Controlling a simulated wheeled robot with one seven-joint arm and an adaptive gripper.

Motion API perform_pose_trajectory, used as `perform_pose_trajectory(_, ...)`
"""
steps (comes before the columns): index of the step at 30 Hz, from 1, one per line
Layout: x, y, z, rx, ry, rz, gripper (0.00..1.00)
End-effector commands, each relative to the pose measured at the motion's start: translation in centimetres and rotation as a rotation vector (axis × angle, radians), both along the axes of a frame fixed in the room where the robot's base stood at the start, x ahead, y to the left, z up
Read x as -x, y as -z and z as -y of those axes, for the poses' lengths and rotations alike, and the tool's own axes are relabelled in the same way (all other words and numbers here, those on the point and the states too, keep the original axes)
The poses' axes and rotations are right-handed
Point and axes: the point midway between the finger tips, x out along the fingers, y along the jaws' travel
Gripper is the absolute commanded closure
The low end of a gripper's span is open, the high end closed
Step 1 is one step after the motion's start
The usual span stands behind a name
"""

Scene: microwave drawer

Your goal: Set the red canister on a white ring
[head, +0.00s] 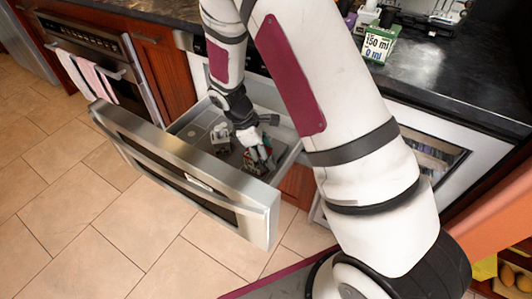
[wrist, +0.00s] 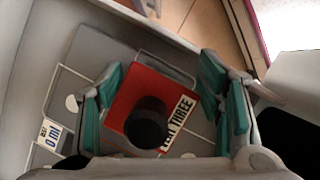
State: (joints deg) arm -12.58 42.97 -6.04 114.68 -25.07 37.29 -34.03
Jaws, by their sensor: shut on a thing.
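The red canister (wrist: 140,90) has a square red top, a dark round middle and a white label reading "THREE". In the wrist view it sits between the teal pads of my gripper (wrist: 163,108), which is shut on it. In the head view my gripper (head: 262,150) is low inside the open drawer, and the canister (head: 262,168) is largely hidden by the fingers. Whether it touches the drawer floor I cannot tell. Small round white marks show on the grey floor, left of the canister (wrist: 72,103) and below it (wrist: 187,155); I cannot tell whether they are rings.
The steel-fronted drawer (head: 180,172) is pulled out, its walls close around my gripper. A small box labelled "0 ml" (wrist: 48,134) stands left of the canister; a larger labelled box (head: 378,45) is on the dark counter (head: 450,85). Tiled floor (head: 60,220) is clear.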

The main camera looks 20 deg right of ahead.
Motion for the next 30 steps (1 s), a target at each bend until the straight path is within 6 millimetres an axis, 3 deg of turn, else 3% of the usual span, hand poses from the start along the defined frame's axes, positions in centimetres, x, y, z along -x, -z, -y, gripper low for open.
perform_pose_trajectory(6, 0.0, 0.3, 0.0, 0.0, 0.0, 0.0, 0.84)
perform_pose_trajectory(7, 0.0, 0.3, 0.0, 0.0, 0.0, 0.0, 0.37)
perform_pose_trajectory(9, 0.0, 0.2, 0.0, 0.0, 0.0, 0.0, 0.21)
perform_pose_trajectory(10, 0.0, 0.2, 0.0, 0.0, 0.0, 0.0, 0.19)
perform_pose_trajectory(22, -0.1, -0.3, -0.1, 0.0, 0.0, 0.001, 0.19)
perform_pose_trajectory(30, -0.8, -4.7, -1.7, -0.001, -0.002, 0.005, 0.19)
